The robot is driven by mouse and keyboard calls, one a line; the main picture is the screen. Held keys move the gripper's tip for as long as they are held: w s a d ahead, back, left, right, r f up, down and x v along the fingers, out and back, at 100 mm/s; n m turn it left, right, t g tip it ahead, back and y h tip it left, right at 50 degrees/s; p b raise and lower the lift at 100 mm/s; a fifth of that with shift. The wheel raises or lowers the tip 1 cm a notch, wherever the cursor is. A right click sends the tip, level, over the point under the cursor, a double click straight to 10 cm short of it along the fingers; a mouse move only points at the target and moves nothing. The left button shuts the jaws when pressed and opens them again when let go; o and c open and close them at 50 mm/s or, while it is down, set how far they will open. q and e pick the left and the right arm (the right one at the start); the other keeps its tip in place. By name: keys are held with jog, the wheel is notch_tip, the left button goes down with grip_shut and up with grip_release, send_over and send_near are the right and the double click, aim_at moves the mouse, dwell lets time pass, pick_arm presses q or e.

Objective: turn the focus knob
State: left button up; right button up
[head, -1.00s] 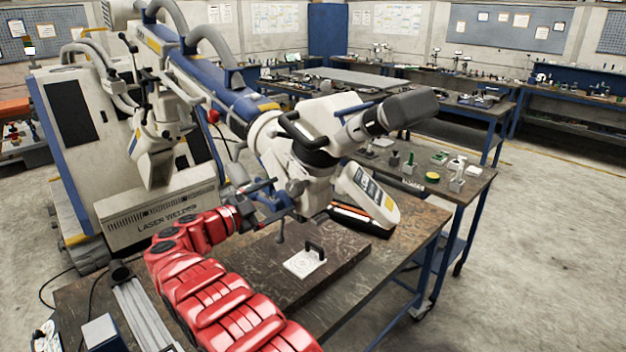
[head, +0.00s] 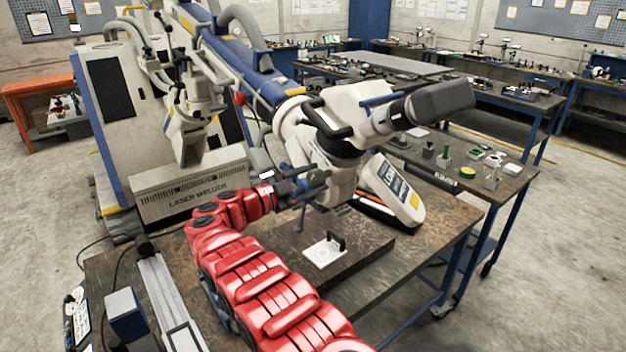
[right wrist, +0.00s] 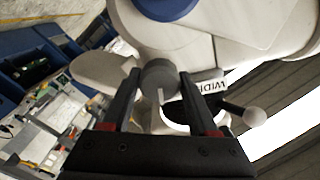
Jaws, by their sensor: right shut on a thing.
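The white microscope head (head: 350,108) hangs on the end of its blue and white arm above the workbench. The grey round focus knob (right wrist: 160,76) shows in the right wrist view, on the side of the white body. My right gripper (head: 312,184) is at the microscope's lower left side, on my red arm. In the right wrist view its two dark fingers (right wrist: 160,92) stand on either side of the knob and are shut on it. The knob is hard to make out in the head view. My left gripper is not in view.
A white pad (head: 322,253) with a black handle lies on a dark plate (head: 372,238) below the microscope. A wedge-shaped device (head: 398,192) stands right of the head. The workbench (head: 415,245) has bare surface at its right front.

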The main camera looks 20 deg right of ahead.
jog(key=shift+c, duration=0.9)
jog(key=shift+f+m+b, duration=0.15)
jog(key=shift+m+b, duration=0.85)
jog(key=m+b, duration=0.3)
jog(key=b, duration=0.2)
jog(key=shift+d+f+m+b, duration=0.1)
jog(key=shift+f+m+b, duration=0.05)
jog(key=shift+m+b, duration=0.2)
jog(key=shift+r+m+b, duration=0.3)
jog(key=shift+m+b, duration=0.45)
jog(key=shift+b, duration=0.4)
jog(key=o, duration=1.4)
jog(key=shift+c, duration=0.2)
